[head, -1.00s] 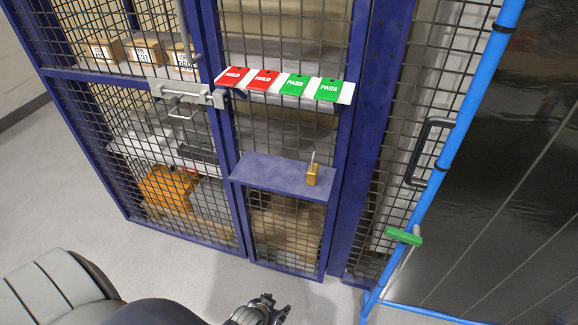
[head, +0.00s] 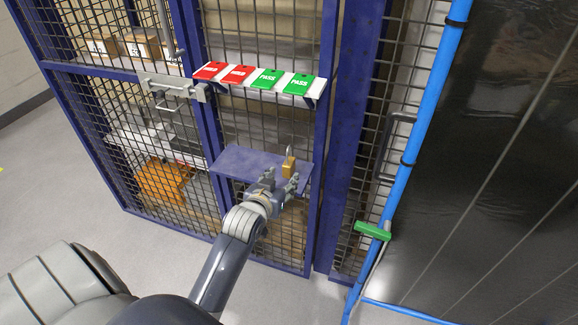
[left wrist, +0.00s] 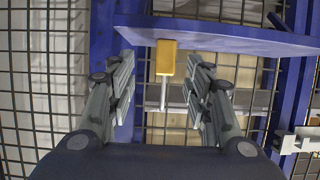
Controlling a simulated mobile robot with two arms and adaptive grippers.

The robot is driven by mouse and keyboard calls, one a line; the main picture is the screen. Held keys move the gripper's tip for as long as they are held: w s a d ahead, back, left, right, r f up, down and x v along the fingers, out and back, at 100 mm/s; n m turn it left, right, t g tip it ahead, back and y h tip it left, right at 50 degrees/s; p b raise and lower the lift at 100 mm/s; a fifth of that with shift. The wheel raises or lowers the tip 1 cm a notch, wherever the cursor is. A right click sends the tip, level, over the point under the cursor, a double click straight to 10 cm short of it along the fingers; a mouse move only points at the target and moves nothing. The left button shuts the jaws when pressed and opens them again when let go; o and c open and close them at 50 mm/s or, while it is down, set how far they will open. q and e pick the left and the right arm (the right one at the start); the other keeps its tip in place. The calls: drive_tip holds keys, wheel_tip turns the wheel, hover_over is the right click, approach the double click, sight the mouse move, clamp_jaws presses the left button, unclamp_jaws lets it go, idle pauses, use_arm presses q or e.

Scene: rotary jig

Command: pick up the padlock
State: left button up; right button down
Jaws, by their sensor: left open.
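The padlock (head: 289,166) has a brass body and a thin upright shackle. It stands on the small blue shelf (head: 240,165) of the cage, near the shelf's right end. In the left wrist view the padlock (left wrist: 166,58) shows between the two fingers, ahead of their tips, and the blue shelf (left wrist: 225,37) lies behind it. My left gripper (head: 281,181) is open and empty, just in front of the padlock and apart from it. Its fingers also frame the left wrist view (left wrist: 163,70). My right gripper is not in view.
A white rail with red HOLD tags (head: 210,70) and green PASS tags (head: 267,79) runs above the shelf. A metal latch (head: 172,90) is on the cage at left. A blue post (head: 425,110) and a green handle (head: 373,231) stand at right.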

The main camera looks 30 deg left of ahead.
sight(286, 170)
use_arm(q)
drive_tip(key=shift+w+a+f, duration=0.15)
drive_tip(key=shift+w+f, duration=0.1)
drive_tip(key=shift+w, duration=0.35)
drive_tip(key=shift+w+a, duration=0.35)
drive_tip(key=shift+w, duration=0.2)
drive_tip(key=p+x, duration=0.1)
drive_tip(key=x, duration=0.3)
drive_tip(key=shift+a+r, duration=0.1)
drive_tip(key=shift+a, duration=0.1)
clamp_jaws()
